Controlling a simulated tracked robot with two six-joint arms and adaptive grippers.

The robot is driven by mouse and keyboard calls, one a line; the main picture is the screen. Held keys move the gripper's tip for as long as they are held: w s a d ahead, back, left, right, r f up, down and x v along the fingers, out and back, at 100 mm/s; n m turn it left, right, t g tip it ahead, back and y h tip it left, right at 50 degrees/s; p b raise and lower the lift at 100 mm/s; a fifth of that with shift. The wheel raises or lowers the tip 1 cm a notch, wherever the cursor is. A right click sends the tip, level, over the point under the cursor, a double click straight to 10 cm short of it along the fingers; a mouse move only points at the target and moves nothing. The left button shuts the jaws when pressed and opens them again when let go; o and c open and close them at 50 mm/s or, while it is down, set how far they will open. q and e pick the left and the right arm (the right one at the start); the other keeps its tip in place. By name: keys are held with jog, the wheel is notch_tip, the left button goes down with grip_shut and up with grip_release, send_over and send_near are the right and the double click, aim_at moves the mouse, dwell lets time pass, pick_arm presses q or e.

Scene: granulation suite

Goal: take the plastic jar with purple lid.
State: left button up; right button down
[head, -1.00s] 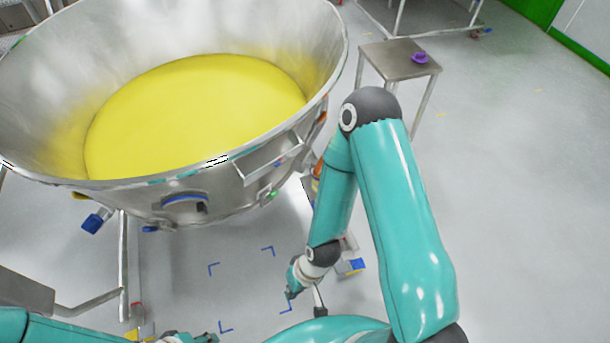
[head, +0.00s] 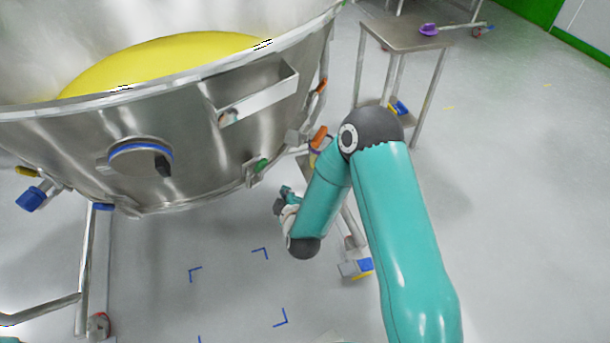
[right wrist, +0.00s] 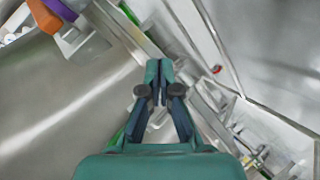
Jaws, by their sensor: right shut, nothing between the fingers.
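My right gripper (head: 282,197) is beneath the rim of the big steel vessel, well to the lower left of that table and far from the purple object. In the right wrist view its fingers (right wrist: 158,68) are together with nothing between them. My left gripper is out of view.
The large steel vessel (head: 70,140) with yellow contents fills the left. Blue corner marks (head: 262,253) lie on the floor. The floor at right is clear.

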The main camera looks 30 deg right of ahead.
aim_at(313, 152)
pick_arm(q)
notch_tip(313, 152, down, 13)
jog(key=b, duration=1)
pick_arm(e)
jog(key=w+d+n+h, duration=0.1)
jog(key=w+d+h, duration=0.1)
jog(key=w+d, duration=0.1)
jog(key=w+d+n+t+h, duration=0.1)
jog(key=w+d+h, duration=0.1)
jog(key=d, duration=0.3)
jog(key=w+d+n+t+h, duration=0.1)
jog(key=w+d+h, duration=0.1)
jog(key=w+d, duration=0.2)
jog(key=shift+w+d+r, duration=0.2)
jog(key=shift+w, duration=0.35)
jog(key=shift+a+t, duration=0.15)
jog(key=shift+t, duration=0.15)
